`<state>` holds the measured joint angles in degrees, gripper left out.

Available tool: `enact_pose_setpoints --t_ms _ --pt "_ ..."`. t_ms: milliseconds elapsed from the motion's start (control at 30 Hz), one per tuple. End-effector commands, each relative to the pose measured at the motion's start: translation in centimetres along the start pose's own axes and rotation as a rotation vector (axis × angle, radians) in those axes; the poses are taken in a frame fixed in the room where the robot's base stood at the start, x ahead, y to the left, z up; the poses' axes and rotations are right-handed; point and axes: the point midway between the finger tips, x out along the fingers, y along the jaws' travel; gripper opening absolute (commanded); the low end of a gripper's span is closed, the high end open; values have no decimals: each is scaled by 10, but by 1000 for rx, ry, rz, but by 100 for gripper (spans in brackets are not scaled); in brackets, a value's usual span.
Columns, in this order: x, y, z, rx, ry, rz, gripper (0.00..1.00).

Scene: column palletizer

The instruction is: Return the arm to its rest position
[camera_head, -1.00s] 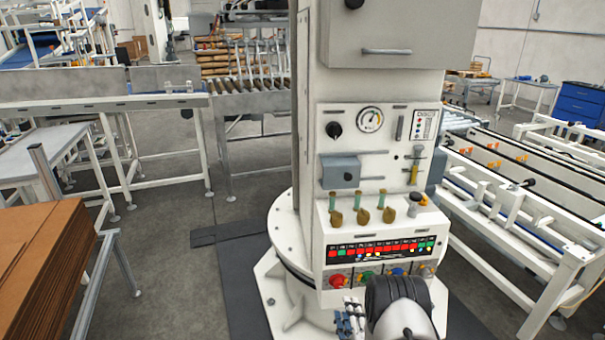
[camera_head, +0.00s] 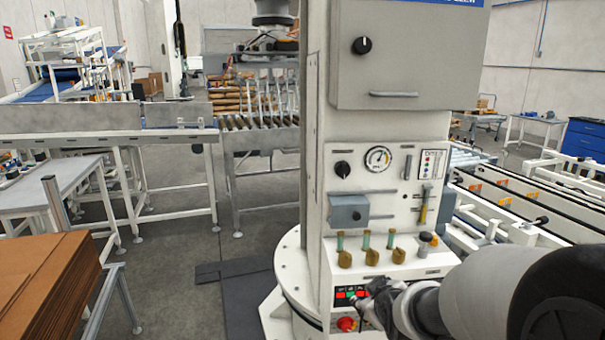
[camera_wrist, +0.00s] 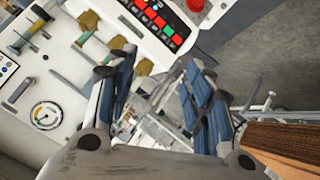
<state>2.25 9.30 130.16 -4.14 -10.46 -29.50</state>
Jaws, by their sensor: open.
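My gripper (camera_wrist: 165,95) is open in the wrist view, with blue-padded fingers apart and nothing between them. In the head view my arm reaches in from the lower right, and my gripper (camera_head: 372,302) is in front of the lower part of the palletizer column (camera_head: 385,130). It covers much of the red and green button strip (camera_head: 350,293). The column's control panel also shows tilted in the wrist view (camera_wrist: 70,75). I cannot tell whether the gripper touches the panel.
Brass-coloured handles (camera_head: 371,257) and a red knob (camera_head: 346,324) stick out of the panel close to my gripper. A stack of brown cardboard (camera_head: 45,285) is at the lower left. A conveyor (camera_head: 540,205) stands at the right.

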Motion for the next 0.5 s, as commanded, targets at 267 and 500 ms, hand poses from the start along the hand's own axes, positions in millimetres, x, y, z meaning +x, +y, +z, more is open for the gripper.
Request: enact_pose_setpoints --t_ms 267,500 --pt "-117 -20 26 217 -163 -68 47" --pt "-211 -55 74 402 -318 -117 47"
